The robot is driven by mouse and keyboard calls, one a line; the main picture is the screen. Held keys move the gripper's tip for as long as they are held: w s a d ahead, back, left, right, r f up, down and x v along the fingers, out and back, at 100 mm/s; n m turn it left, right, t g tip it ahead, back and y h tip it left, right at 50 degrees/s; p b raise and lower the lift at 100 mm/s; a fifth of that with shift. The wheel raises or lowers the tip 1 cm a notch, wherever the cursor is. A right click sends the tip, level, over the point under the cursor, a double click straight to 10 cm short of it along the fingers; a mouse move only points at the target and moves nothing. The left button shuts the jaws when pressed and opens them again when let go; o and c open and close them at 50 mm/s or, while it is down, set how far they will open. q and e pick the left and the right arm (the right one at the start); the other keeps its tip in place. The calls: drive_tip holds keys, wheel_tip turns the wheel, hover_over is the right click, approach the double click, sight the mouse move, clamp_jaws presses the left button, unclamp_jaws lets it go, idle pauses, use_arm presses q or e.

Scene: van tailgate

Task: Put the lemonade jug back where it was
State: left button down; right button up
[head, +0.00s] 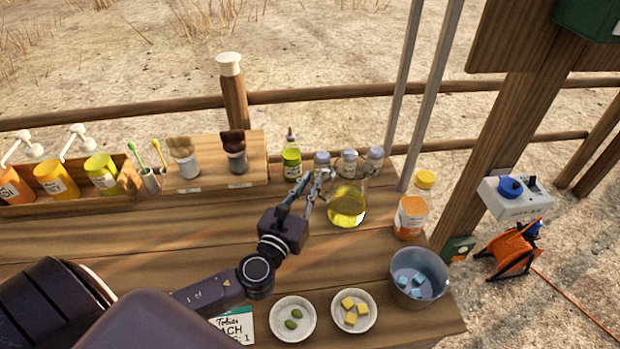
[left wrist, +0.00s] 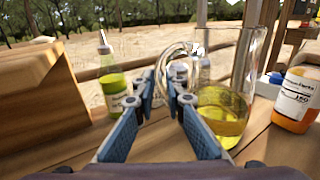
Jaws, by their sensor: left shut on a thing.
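The lemonade jug (head: 347,206) is clear glass with yellow liquid low inside. It is upright at the back right of the wooden table in the head view. In the left wrist view the jug (left wrist: 225,112) stands right of centre, with its curved glass handle toward me. My left gripper (head: 312,190) is at the jug's left side, shut on the handle. The blue-padded fingers also show in the left wrist view (left wrist: 168,100). I cannot tell whether the jug's base touches the table. My right gripper is not in view.
A green bottle (head: 291,160) and several grey-capped shakers (head: 349,163) stand close behind and left of the jug. Two bowls, one with green pieces (head: 293,338), sit in front. The table's left middle is clear.

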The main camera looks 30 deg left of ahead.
use_arm(q)
drive_tip(key=c, duration=2.4)
unclamp_jaws()
drive_tip(key=o, duration=0.4)
drive_tip(key=shift+s+d, duration=0.1)
drive_tip(key=shift+s+d+b, duration=0.2)
drive_tip(key=shift+s+b, duration=0.3)
drive_tip(key=shift+s, duration=1.5)
drive_tip(key=shift+s+d+b, duration=0.25)
drive_tip(key=shift+s+b, duration=0.25)
drive_tip(key=shift+s, duration=1.5)
drive_tip(key=shift+s+d+b, duration=0.2)
drive_tip(key=shift+s+b, duration=0.3)
drive_tip(key=shift+s, duration=1.5)
